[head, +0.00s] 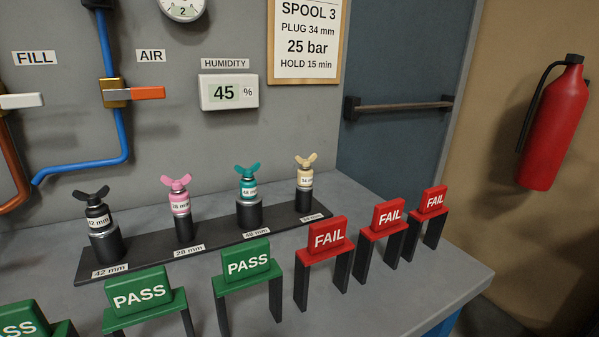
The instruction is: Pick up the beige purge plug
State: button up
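The beige purge plug (304,181) stands upright at the far right end of a dark rack (165,249) on the grey bench. It has a wing-shaped top, a white label that seems to read 34 mm, and a black lower body. Three other plugs share the rack to its left: a black one (98,222) at 42 mm, a pink one (181,204) at 28 mm and a teal one (248,194) at 48 mm. My gripper does not show in the head view.
Green PASS signs (139,293) and red FAIL signs (328,236) on dark-legged stands line the bench front, before the rack. Behind are a grey wall with valves, a humidity display (228,92) and a SPOOL 3 notice (305,40). A fire extinguisher (553,125) hangs at right.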

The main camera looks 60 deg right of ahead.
aim_at(304, 177)
jog(key=z, duration=1.6)
jog(key=u, duration=1.75)
jog(key=z, duration=1.75)
jog(key=i+j, duration=0.1)
jog(key=z, duration=0.05)
